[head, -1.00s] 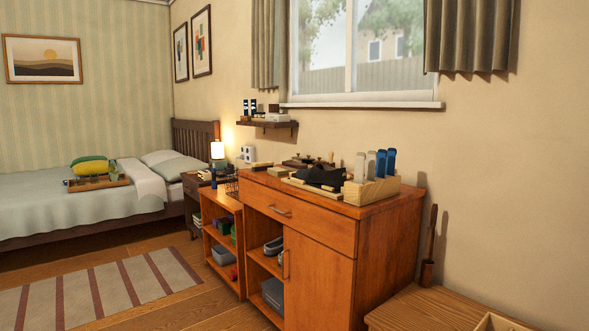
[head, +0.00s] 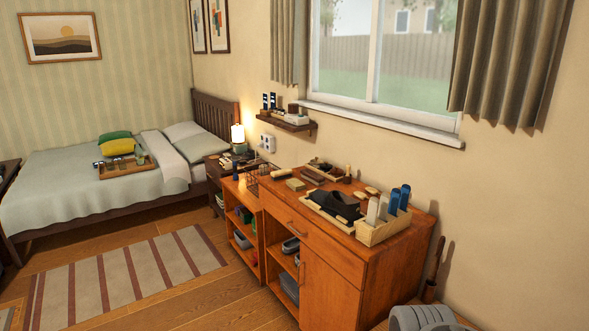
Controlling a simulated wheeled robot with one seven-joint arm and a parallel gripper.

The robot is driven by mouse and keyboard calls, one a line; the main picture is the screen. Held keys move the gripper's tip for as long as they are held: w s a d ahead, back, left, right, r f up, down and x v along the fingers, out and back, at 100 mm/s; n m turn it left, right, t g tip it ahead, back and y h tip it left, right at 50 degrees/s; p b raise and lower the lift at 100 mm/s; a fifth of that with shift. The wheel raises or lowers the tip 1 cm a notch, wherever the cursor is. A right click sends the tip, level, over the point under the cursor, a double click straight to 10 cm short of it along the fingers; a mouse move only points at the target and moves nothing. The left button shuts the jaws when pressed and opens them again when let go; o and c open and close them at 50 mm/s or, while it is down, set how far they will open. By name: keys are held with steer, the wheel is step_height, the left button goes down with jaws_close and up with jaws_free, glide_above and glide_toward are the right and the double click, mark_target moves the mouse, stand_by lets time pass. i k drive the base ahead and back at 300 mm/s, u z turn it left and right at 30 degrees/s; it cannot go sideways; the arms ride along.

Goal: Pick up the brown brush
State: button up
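Several small items lie on top of the orange-brown wooden cabinet (head: 395,247) below the window. Among them is a brown oblong block (head: 312,177) near the back left, which may be the brown brush; it is too small to be sure. A light-topped piece (head: 360,196) and another (head: 371,190) lie to the right of it, behind a black cloth-like item (head: 341,207) on a pale tray. My gripper is not in view. A grey rounded form shows at the bottom right edge, and I cannot tell whether it is part of my arm.
A wooden holder (head: 372,236) with white and blue upright pieces stands at the cabinet's right front. A small tray (head: 340,178) with dark items sits at the back. A wall shelf (head: 287,122) hangs above. The floor by the striped rug (head: 125,270) is clear.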

mark_target(308, 175)
steer(key=u, duration=0.9)
steer(key=i, duration=1.75)
steer(key=u, duration=0.35)
steer(key=i, duration=1.8)
steer(key=z, duration=1.2)
steer(key=i, duration=0.85)
steer(key=z, duration=0.5)
